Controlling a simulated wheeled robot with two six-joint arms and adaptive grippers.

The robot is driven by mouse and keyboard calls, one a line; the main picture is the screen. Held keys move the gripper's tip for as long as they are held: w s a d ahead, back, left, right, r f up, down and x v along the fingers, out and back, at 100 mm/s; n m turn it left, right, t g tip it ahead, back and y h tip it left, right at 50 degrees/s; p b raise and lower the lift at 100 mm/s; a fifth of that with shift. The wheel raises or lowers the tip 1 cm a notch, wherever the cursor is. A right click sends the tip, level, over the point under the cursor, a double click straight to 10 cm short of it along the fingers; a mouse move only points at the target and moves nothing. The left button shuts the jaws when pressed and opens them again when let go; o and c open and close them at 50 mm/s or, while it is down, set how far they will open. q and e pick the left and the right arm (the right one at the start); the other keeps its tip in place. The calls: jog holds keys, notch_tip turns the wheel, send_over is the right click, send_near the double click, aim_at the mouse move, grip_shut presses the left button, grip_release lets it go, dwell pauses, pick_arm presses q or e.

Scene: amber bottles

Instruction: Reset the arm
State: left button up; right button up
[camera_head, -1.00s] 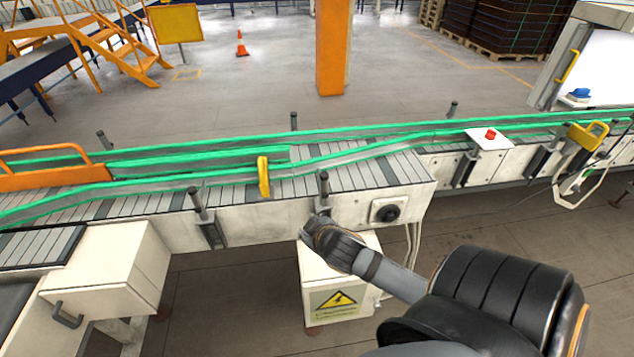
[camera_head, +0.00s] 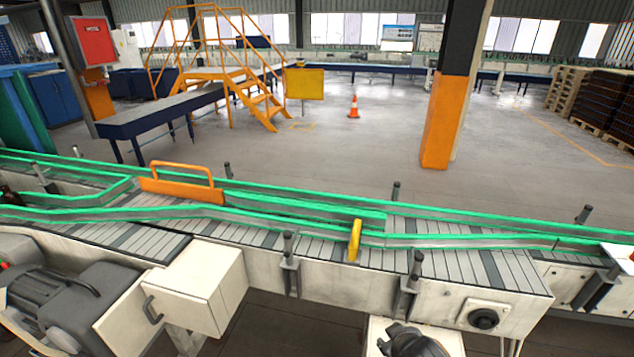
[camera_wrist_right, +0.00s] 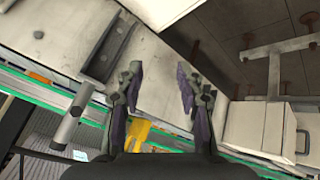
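My right gripper (camera_wrist_right: 157,82) shows in the right wrist view with its two fingers apart and nothing between them. It is by the pale side panel of the conveyor. In the head view only a dark part of my right arm or hand shows at the bottom edge, in front of the conveyor, and its fingers cannot be made out there. My left gripper is in neither view. A small dark brown object (camera_head: 9,196), perhaps a bottle, is cut off at the left edge of the conveyor.
The conveyor (camera_head: 330,252) with green rails crosses the whole front. A white box (camera_head: 196,290) and a grey motor (camera_head: 75,305) stand at the lower left. A yellow clip (camera_head: 354,241) sits on the rail. The floor behind is open around an orange pillar (camera_head: 446,120).

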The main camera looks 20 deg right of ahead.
jog(key=s+a+f+m+g+y, duration=0.1)
jog(key=s+a+f+g+y, duration=0.15)
jog(key=s+a, duration=0.35)
jog(key=s+d+f+g+b, duration=0.1)
jog(key=s+d+f, duration=0.1)
jog(key=f, duration=1.2)
jog(key=s+d+f+g+b, duration=0.1)
jog(key=s+d+f, duration=0.1)
jog(key=f, duration=1.2)
jog(key=s+f+g, duration=0.1)
jog(key=s+f, duration=1.6)
jog(key=s, duration=0.1)
jog(key=shift+s+d+m+b, duration=0.15)
jog(key=shift+d+m+b, duration=0.15)
jog(key=shift+m, duration=0.1)
jog(key=shift+h, duration=0.25)
